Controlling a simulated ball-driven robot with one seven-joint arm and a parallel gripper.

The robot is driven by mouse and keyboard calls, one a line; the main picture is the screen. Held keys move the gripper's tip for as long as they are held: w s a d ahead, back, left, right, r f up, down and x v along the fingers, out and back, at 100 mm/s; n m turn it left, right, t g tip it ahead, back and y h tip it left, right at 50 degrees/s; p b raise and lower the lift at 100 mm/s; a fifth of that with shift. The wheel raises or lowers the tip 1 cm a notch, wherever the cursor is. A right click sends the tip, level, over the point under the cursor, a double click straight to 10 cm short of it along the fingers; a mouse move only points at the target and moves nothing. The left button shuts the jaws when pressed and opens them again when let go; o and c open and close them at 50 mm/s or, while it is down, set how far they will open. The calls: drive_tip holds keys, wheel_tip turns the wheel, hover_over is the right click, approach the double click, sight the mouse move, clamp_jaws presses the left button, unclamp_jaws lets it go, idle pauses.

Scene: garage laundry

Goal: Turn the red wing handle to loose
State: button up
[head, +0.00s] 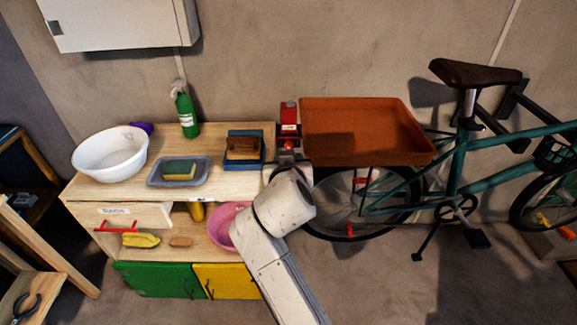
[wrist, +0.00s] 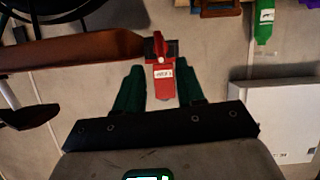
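The red wing handle (wrist: 158,46) shows in the wrist view as a small red part with a pale centre, at the top of a red labelled plate (wrist: 163,80). The label is too small to read. In the head view the red labelled part (head: 289,113) stands at the right end of the wooden bench, beside the orange tray. My gripper (wrist: 160,75) is open, with one dark green finger on each side of the red plate in the wrist view. I cannot tell whether either finger touches it. In the head view my white arm hides most of the gripper.
The orange tray (head: 365,145) sits close to the right of the red part. A bicycle (head: 460,165) stands further right. The wooden bench (head: 135,186) holds a white bowl (head: 108,158), a grey tray (head: 157,181) with a sponge, and a green bottle (head: 187,110).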

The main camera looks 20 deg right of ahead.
drive_tip(key=shift+v, duration=1.5)
